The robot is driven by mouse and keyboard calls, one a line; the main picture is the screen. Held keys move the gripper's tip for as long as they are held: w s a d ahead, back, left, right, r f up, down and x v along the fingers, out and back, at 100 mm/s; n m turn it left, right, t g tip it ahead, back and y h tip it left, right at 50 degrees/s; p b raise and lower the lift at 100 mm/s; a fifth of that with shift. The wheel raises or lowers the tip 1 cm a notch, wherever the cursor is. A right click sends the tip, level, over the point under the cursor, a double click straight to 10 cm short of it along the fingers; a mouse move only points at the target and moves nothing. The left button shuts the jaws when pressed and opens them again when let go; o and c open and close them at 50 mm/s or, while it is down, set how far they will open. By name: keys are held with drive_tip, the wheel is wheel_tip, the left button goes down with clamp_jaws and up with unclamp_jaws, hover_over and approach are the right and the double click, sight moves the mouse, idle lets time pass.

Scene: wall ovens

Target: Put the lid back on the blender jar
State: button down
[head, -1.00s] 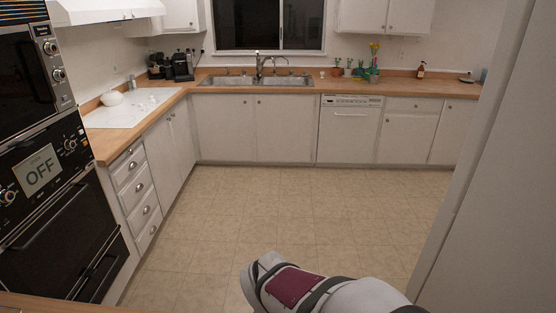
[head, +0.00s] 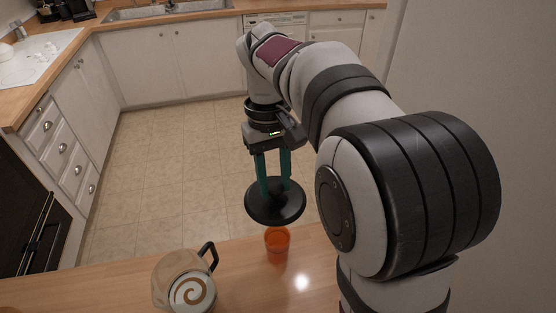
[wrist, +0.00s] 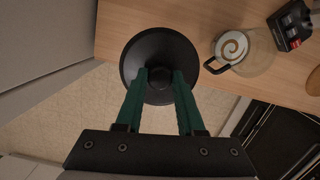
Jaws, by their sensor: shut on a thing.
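My gripper (head: 275,185), with green fingers, is shut on the knob of the round black lid (head: 262,205). It holds the lid in the air by the near counter's far edge. The lid also shows in the wrist view (wrist: 135,62), between the fingertips (wrist: 160,76). The blender jar (head: 172,264) stands on the counter, left of and nearer than the lid in the head view. It is see-through and tan, with a black handle and a white and brown swirl showing. In the wrist view the jar (wrist: 259,50) is right of the lid, apart from it.
An orange cup (head: 277,246) stands on the wooden counter (head: 235,264), just below the lid in the head view. A black base with red marks (wrist: 290,24) is beside the jar in the wrist view. Bare counter lies between jar and cup.

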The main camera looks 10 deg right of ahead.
drive_tip(key=s+a+f+n, duration=0.1)
drive_tip(key=s+a+n, duration=0.15)
drive_tip(key=a, duration=0.75)
drive_tip(key=s+a+f+n, duration=0.15)
drive_tip(key=s+a, duration=0.25)
drive_tip(key=a, duration=0.6)
wheel_tip(320, 180, down, 6)
drive_tip(key=shift+s+a+n, duration=0.15)
drive_tip(key=shift+a+n, duration=0.05)
drive_tip(key=shift+n, duration=0.1)
drive_tip(key=shift+f+h, duration=0.15)
drive_tip(key=shift+h, duration=0.15)
idle(0.4)
unclamp_jaws()
wheel_tip(320, 180, up, 7)
clamp_jaws()
idle(1.7)
